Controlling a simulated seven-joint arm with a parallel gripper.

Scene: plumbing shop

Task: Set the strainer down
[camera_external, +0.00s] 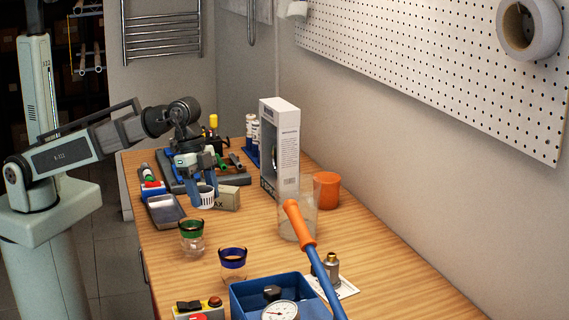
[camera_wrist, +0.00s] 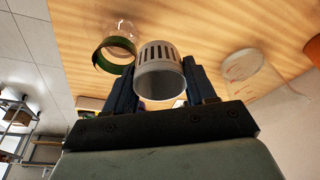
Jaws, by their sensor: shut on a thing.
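The strainer (camera_external: 206,192) is a small white slotted cup. It also shows in the wrist view (camera_wrist: 158,54), with its open rim facing my camera. My gripper (camera_external: 203,199) is shut on it, with one blue finger on each side; in the wrist view the fingers (camera_wrist: 160,82) flank it. The strainer appears held above the wooden bench, beside a beige box (camera_external: 228,198). I cannot tell its exact height. A green-rimmed glass (camera_external: 192,240) stands nearer the camera; it also shows in the wrist view (camera_wrist: 103,57). A blue-rimmed glass (camera_external: 232,266) stands nearer still.
A grey tray (camera_external: 166,212) lies left of the gripper. A tall white box (camera_external: 283,150), a clear jar (camera_external: 297,226) and an orange cup (camera_external: 327,190) stand to the right.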

